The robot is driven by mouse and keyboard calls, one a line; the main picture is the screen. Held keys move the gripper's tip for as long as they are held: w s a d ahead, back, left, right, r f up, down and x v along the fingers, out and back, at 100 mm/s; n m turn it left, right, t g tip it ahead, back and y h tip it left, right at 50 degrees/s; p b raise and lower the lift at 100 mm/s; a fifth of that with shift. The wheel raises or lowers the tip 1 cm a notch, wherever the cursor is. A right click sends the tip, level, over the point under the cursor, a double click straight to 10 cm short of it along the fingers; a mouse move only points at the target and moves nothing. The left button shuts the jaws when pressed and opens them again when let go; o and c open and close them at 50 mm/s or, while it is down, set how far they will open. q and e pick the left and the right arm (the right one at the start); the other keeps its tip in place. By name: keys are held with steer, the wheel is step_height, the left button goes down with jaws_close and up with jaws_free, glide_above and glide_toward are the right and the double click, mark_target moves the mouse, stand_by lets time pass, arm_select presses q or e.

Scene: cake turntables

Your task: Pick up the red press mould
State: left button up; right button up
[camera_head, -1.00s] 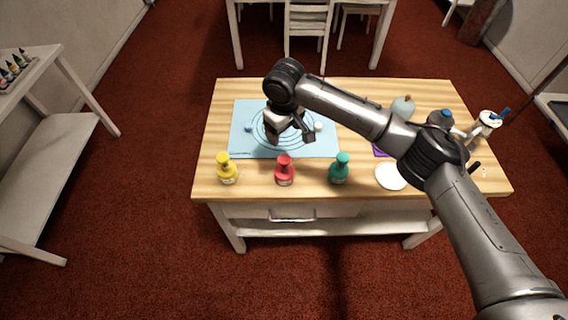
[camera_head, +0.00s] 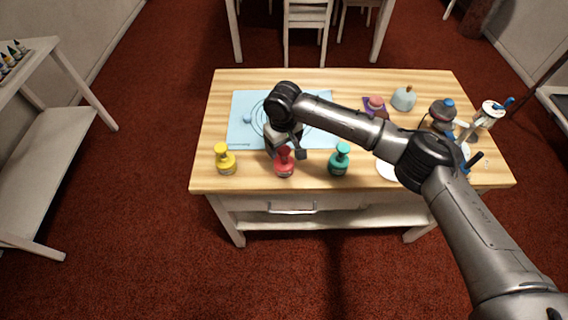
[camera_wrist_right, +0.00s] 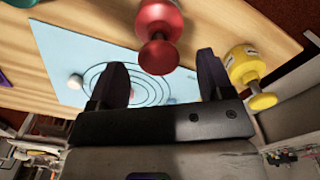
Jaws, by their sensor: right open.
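The red press mould (camera_head: 285,162) looks like a squat bottle with a narrower knob on top. It stands upright near the table's front edge, between a yellow one and a green one. My right gripper (camera_head: 287,153) is just behind and above it in the head view, pointing down. In the right wrist view the red press mould (camera_wrist_right: 159,30) shows between and beyond the two open fingers (camera_wrist_right: 163,82), with nothing held. I cannot tell whether a finger touches it. My left gripper is not in view.
A yellow bottle-like mould (camera_head: 225,159) stands to the left and a green one (camera_head: 339,159) to the right. A blue mat (camera_head: 240,128) with circles lies behind. A purple mat (camera_head: 372,104), a pale blue rounded object (camera_head: 403,99) and a white plate (camera_head: 387,170) are at the right.

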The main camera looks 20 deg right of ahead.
mark_target(284, 160)
step_height(284, 160, down, 5)
steer(key=shift+s+f+b, duration=0.1)
steer(key=shift+b, duration=0.7)
steer(key=c, duration=1.1)
steer(key=shift+r, duration=0.2)
